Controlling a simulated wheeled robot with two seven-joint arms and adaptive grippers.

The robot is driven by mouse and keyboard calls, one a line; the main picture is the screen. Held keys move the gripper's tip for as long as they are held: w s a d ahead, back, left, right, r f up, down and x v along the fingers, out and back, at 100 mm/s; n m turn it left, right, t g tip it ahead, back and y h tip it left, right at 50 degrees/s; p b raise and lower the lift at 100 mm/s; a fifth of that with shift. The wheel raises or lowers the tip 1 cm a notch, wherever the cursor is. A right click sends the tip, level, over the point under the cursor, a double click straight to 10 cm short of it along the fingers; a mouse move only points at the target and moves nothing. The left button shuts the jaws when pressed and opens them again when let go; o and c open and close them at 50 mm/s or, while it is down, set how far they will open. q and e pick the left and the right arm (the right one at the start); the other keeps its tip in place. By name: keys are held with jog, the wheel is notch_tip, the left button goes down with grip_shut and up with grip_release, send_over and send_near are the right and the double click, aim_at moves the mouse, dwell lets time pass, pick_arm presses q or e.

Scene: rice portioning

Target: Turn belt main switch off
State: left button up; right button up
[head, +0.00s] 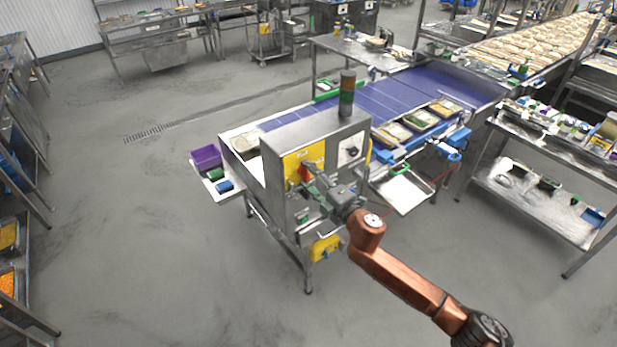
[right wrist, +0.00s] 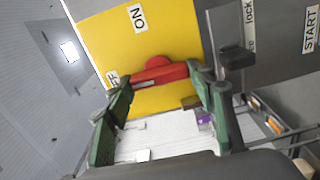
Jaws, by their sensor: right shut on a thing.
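The belt main switch is a red handle (right wrist: 160,74) on a yellow panel (right wrist: 175,30) at the end of the steel machine. In the right wrist view the panel carries an ON label above the handle and a partly hidden OFF label at its left end. The handle lies nearly crosswise, with its left end close to the OFF label. My right gripper (right wrist: 158,80) is shut on the handle, with one green finger at each end. In the head view the red handle (head: 304,172) shows just ahead of my right gripper (head: 309,184). My left gripper is not in view.
A black knob (right wrist: 237,57) sticks out from the grey panel, close to my right finger. A signal tower (head: 347,95) stands on the machine. The blue belt (head: 390,95) with trays runs behind. A purple bin (head: 206,157) is at the left. Floor at the left is clear.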

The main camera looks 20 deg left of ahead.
jog(key=shift+f+n, duration=0.1)
jog(key=shift+n, duration=0.2)
dwell(0.4)
jog(key=o, duration=1.2)
jog(key=shift+c, duration=0.2)
jog(key=shift+s+d, duration=0.1)
jog(key=v, duration=1.1)
jog(key=shift+s+d, duration=0.25)
jog(key=shift+s, duration=0.05)
